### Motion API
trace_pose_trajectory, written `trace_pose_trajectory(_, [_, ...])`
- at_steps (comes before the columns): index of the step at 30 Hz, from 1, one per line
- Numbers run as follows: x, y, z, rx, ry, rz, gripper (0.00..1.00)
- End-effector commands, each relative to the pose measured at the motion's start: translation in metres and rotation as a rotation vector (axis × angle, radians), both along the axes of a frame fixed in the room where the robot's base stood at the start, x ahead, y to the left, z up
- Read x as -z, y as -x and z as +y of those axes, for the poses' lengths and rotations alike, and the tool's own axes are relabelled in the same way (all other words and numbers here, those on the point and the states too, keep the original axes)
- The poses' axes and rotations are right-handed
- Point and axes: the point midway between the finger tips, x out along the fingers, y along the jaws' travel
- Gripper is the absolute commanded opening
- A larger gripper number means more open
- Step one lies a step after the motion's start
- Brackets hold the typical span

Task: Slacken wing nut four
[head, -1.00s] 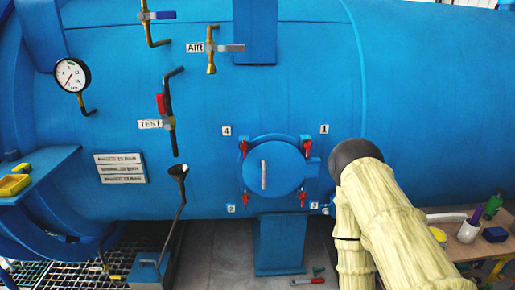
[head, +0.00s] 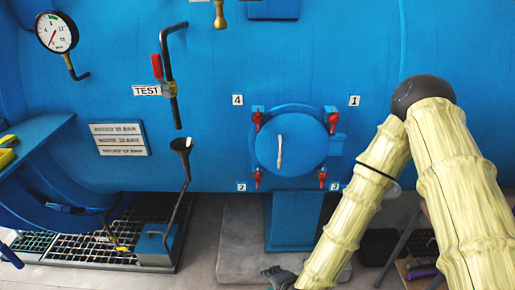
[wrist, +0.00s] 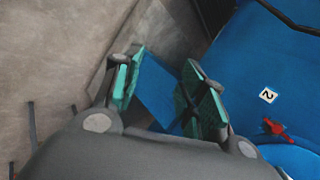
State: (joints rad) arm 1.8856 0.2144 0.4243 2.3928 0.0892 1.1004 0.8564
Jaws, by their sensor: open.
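Wing nut four (head: 258,120) is red and sits at the upper left of the round blue hatch (head: 290,140), beside the label 4 (head: 237,100). Red wing nuts also sit by label 1 (head: 332,120), label 2 (head: 257,179) and the lower right label (head: 322,178). My gripper (wrist: 162,92) is open and empty in the wrist view, its teal pads apart. The wrist view shows the red wing nut by label 2 (wrist: 274,127), right of the fingers; wing nut four is not visible there.
The blue pedestal (head: 292,222) stands under the hatch. A funnel with a pipe (head: 181,150) and the TEST valve (head: 158,70) are to the left. A pressure gauge (head: 56,32) is at upper left. The vessel wall around label 4 is clear.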

Motion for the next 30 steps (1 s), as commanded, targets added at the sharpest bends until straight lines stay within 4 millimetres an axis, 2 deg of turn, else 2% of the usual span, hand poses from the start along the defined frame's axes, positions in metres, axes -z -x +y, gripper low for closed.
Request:
trace_pose_trajectory(1, [-0.018, -0.022, 0.013, 0.089, -0.087, -0.041, 0.41])
trace_pose_trajectory(3, [-0.048, -0.05, 0.028, 0.219, -0.221, -0.091, 0.41])
trace_pose_trajectory(5, [-0.077, -0.072, 0.04, 0.326, -0.345, -0.133, 0.41])
trace_pose_trajectory(9, [-0.152, -0.119, 0.057, 0.555, -0.655, -0.219, 0.41])
trace_pose_trajectory(15, [-0.265, -0.164, 0.063, 0.812, -1.127, -0.312, 0.41])
trace_pose_trajectory(18, [-0.313, -0.175, 0.058, 0.897, -1.334, -0.339, 0.41])
trace_pose_trajectory(21, [-0.348, -0.181, 0.053, 0.951, -1.489, -0.354, 0.41])
trace_pose_trajectory(24, [-0.37, -0.183, 0.05, 0.98, -1.59, -0.36, 0.41])
trace_pose_trajectory(30, [-0.384, -0.192, 0.047, 0.996, -1.646, -0.364, 0.41])
